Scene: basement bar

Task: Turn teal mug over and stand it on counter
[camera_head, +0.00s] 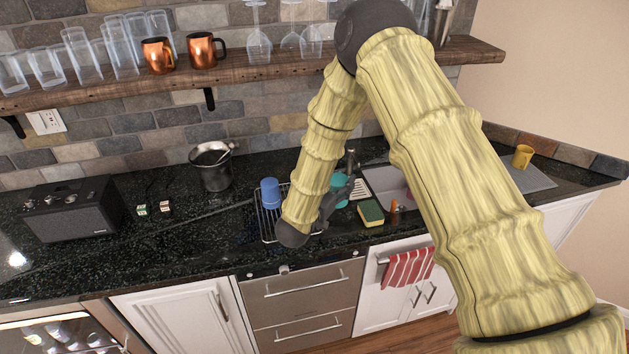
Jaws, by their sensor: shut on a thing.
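The teal mug (341,180) shows in small part at the end of my arm, left of the sink. My gripper (335,198) is shut on the teal mug, above the right side of the wire rack. My arm and fingers hide much of the mug, so I cannot tell which way its mouth faces or whether it touches anything below. The black speckled counter (130,235) runs along the brick wall.
A blue cup (270,192) stands at the wire rack (266,226). A yellow-green sponge (371,213) and an orange-topped item (394,206) lie near the sink (383,182). A metal bucket (211,168) and black speaker (68,208) stand left.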

